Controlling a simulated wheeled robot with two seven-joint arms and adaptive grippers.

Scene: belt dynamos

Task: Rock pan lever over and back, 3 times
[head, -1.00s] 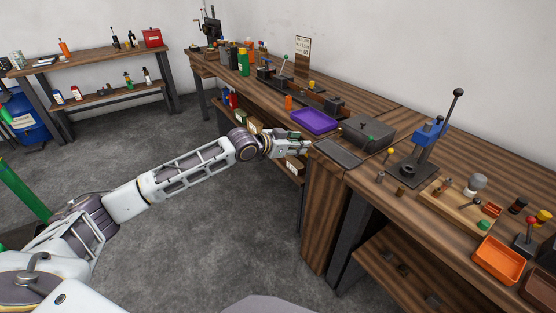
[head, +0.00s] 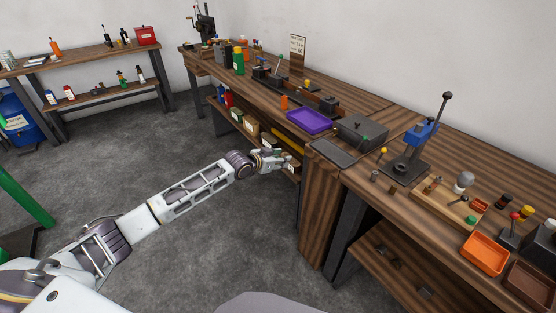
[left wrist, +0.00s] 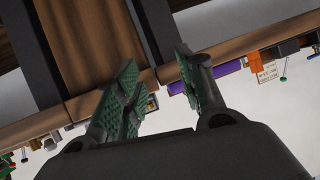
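My left gripper (head: 283,161) is at the front edge of the long workbench (head: 325,175), below and left of the purple tray, and touches no lever that I can see. In the left wrist view its two green-padded fingers (left wrist: 157,60) stand apart with nothing between them. I cannot tell which lever is the pan lever. My right gripper is not in view.
The purple tray (head: 308,121), dark box (head: 361,132) and flat dark plate (head: 332,152) lie on the bench. A wooden tray (head: 436,213) and orange tray (head: 485,253) are at right. The floor (head: 190,240) in front is clear.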

